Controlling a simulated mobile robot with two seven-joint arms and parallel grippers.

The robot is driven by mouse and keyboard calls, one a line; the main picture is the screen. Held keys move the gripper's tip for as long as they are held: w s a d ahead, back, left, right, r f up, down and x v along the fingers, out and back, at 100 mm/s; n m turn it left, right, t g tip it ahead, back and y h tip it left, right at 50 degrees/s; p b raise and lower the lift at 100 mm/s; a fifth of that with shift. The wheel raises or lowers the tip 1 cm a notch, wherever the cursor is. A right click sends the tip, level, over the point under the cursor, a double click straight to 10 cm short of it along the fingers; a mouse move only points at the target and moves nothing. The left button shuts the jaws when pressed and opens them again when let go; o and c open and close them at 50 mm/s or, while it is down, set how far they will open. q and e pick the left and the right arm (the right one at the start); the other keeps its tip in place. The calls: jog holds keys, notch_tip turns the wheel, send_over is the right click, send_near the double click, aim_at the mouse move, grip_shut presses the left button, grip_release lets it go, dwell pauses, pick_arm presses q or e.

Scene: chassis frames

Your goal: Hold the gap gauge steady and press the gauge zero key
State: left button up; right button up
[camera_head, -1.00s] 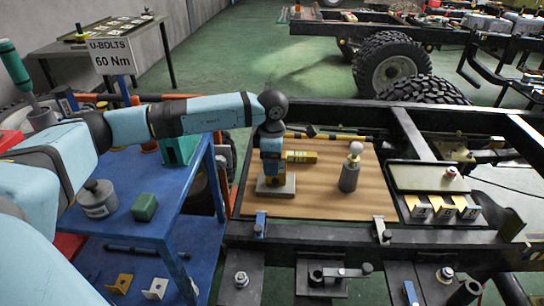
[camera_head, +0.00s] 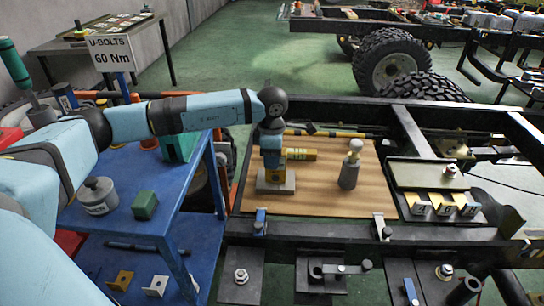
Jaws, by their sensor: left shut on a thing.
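My left gripper (camera_head: 272,168) comes down over the wooden board (camera_head: 320,200) from the upper left. It is shut on a small yellow and dark thing (camera_head: 272,177), which looks like the gap gauge and stands upright at a grey block (camera_head: 275,188). The fingers hide most of it, and I cannot make out the zero key. My right gripper is not in view.
A grey cylinder with a pale round knob (camera_head: 349,175) stands right of the gripper on the board. Black chassis rails (camera_head: 340,238) and clamps (camera_head: 382,228) edge the board. A blue cart (camera_head: 178,205) with a green block (camera_head: 145,205) stands at the left. The board's front middle is clear.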

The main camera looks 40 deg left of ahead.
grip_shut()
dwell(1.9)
